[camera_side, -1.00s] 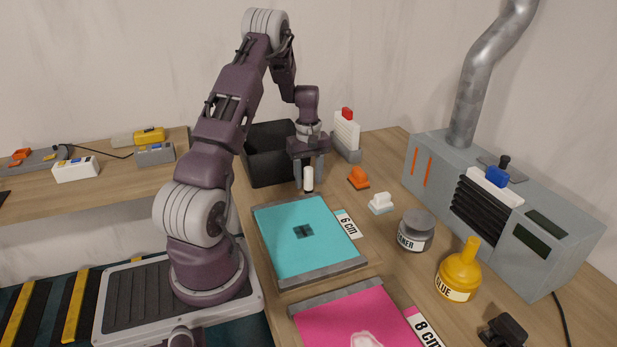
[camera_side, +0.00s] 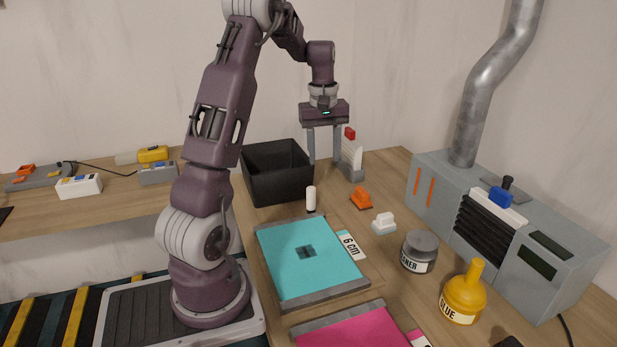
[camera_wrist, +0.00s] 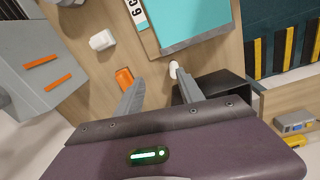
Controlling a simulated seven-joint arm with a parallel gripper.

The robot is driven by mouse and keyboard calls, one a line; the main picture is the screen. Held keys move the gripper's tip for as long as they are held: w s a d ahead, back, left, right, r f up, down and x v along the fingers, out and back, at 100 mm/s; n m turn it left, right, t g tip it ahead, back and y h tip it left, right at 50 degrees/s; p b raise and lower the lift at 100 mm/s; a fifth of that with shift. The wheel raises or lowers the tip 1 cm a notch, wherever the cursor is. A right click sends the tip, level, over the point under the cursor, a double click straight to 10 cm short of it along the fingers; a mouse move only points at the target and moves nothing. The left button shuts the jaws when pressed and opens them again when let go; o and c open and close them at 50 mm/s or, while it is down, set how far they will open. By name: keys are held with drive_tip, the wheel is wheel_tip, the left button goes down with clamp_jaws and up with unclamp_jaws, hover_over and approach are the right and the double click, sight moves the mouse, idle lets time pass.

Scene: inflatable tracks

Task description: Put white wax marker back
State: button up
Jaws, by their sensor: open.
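The white wax marker (camera_side: 311,198) stands upright on the table, between the black bin and the teal sheet. It also shows in the wrist view as a small white shape (camera_wrist: 173,68) beside a fingertip. My gripper (camera_side: 324,160) is open and empty, raised above and behind the marker, with its fingers pointing down. In the wrist view my gripper's two fingers (camera_wrist: 155,80) are spread apart, with bare table between them. The marker is apart from my fingers in the side view.
A black bin (camera_side: 256,187) stands left of my gripper. An orange block (camera_side: 361,200), a white block (camera_side: 383,223) and a white holder with a red top (camera_side: 352,158) are to the right. A teal sheet (camera_side: 293,263) lies in front, near a grey jar (camera_side: 419,252) and yellow glue bottle (camera_side: 463,295).

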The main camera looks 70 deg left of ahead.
drive_tip(key=s+d+r+m+t, duration=0.1)
drive_tip(key=d+r+m, duration=0.25)
drive_tip(key=d, duration=0.45)
drive_tip(key=d+r+m+t, duration=0.1)
drive_tip(key=d+r+m, duration=0.2)
drive_tip(key=d+r, duration=0.35)
drive_tip(key=s+d+f+m+t, duration=0.1)
drive_tip(key=s+d+m+t, duration=0.2)
drive_tip(key=s+d+m, duration=0.6)
drive_tip(key=s+d, duration=0.7)
drive_tip(key=d, duration=0.2)
drive_tip(key=shift+m, duration=0.35)
